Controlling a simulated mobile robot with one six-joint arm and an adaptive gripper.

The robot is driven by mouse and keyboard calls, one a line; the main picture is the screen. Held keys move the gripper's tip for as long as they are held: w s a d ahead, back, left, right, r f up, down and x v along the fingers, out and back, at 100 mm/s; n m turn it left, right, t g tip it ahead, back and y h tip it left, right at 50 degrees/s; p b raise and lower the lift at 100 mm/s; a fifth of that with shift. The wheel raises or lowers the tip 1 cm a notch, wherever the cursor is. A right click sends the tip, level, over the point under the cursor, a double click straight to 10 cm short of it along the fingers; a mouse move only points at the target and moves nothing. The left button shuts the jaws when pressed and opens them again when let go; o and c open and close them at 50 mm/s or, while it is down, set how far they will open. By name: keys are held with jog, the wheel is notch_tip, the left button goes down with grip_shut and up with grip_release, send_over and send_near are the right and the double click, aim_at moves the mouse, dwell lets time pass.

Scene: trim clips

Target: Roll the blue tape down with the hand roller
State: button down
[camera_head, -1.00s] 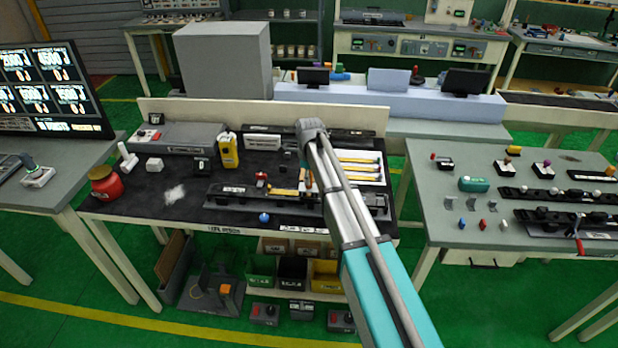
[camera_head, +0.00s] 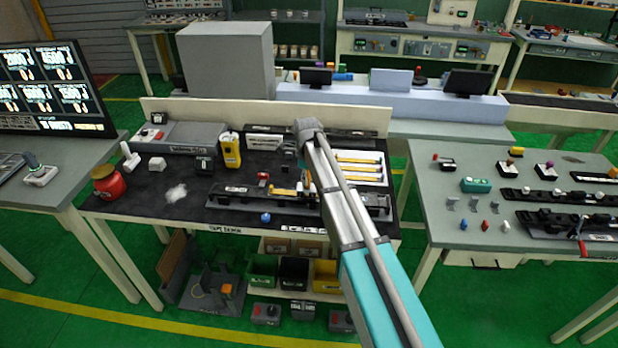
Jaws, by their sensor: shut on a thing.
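My gripper (camera_head: 307,184) is small in the picture and partly hidden by my wrist and arm. It points down over the dark long fixture (camera_head: 235,192) on the black-topped bench. It is shut on a small, partly hidden thing with an orange-brown part, which appears to be the hand roller. Whether the roller touches the fixture cannot be told. A yellow strip (camera_head: 283,191) lies on the fixture just left of my gripper. I cannot make out the blue tape; a small blue knob (camera_head: 265,218) stands at the bench's front edge.
A white tray with yellow strips (camera_head: 362,168) lies right of my arm. A small red object (camera_head: 263,179), a yellow device (camera_head: 230,150) and a red jar (camera_head: 108,182) stand to the left. A low panel (camera_head: 160,108) closes the bench's back.

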jog(key=shift+w+a, duration=0.1)
jog(key=shift+a, duration=3.7)
jog(key=shift+d, duration=4.55)
